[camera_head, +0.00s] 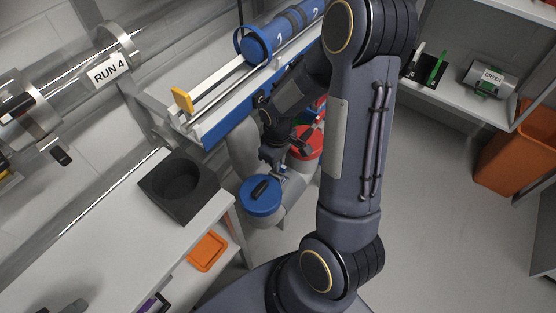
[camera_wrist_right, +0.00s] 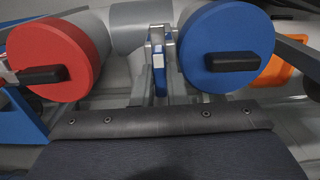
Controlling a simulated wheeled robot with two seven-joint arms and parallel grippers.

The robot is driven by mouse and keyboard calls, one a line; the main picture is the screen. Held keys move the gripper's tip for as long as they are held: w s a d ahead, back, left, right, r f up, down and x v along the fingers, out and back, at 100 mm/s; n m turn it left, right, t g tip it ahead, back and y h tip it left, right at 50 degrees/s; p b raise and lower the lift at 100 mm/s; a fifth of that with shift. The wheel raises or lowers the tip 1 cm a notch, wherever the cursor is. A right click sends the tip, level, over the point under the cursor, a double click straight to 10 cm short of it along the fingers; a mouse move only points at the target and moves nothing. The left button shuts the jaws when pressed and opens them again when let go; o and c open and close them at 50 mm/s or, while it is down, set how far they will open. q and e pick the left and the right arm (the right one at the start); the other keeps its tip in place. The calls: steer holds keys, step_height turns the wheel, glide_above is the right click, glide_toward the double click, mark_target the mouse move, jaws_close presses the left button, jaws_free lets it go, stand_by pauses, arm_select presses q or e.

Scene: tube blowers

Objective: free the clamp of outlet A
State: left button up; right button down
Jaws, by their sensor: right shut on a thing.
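My right gripper (camera_head: 280,168) reaches down between a blue round cap (camera_head: 262,196) and a red round cap (camera_head: 309,143). In the right wrist view, the gripper (camera_wrist_right: 160,75) is shut on a narrow blue-and-white piece (camera_wrist_right: 159,75), which looks like a clamp lever. The red cap (camera_wrist_right: 58,52) is on the left there and the blue cap (camera_wrist_right: 226,45) on the right, each with a black handle. The lettering of the outlets is not readable, and most of the clamp is hidden. My left gripper is not clearly in view.
A blue-edged rail (camera_head: 225,120) with a blue canister (camera_head: 262,46) runs above the outlets. A grey bench with a black socket block (camera_head: 180,187) stands at the left, above an orange tray (camera_head: 208,251). A shelf and an orange bin (camera_head: 515,150) are at the right, with clear floor before them.

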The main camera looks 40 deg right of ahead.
steer(key=c, duration=1.5)
jaws_free()
steer(key=shift+o, duration=0.2)
step_height(320, 180, up, 7)
steer(key=shift+f+p, duration=0.1)
steer(key=shift+p, duration=1.15)
steer(key=shift+r, duration=0.5)
